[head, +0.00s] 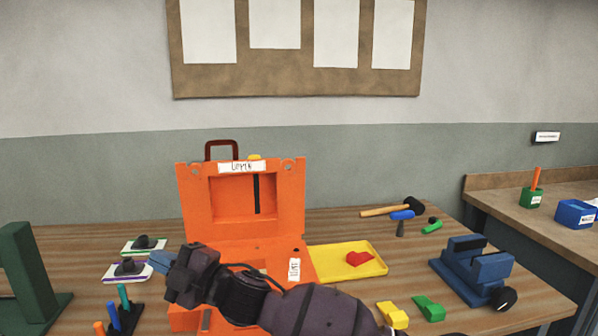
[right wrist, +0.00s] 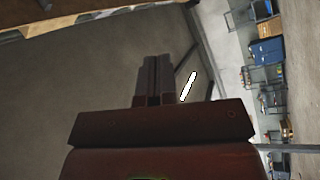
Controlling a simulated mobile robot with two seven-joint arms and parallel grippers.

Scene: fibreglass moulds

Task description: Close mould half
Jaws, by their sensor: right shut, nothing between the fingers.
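The orange mould stands open on the bench in the head view. Its upper half (head: 190,205) is upright at the back, with a recessed middle, a paper label and a dark red handle (head: 221,146) above its top edge. Its lower half (head: 305,270) lies flat in front, largely hidden by my right arm. My right gripper (head: 160,262) is shut and empty, pointing left, in front of and left of the upright half. Its closed fingers also show in the right wrist view (right wrist: 154,78). My left gripper is in neither view.
A yellow tray (head: 375,267) with a red piece (head: 360,259) sits right of the mould. A blue vise (head: 472,272) stands further right, and a mallet (head: 393,209) lies behind. Two small trays (head: 128,272) and a dark green stand (head: 35,275) are at left.

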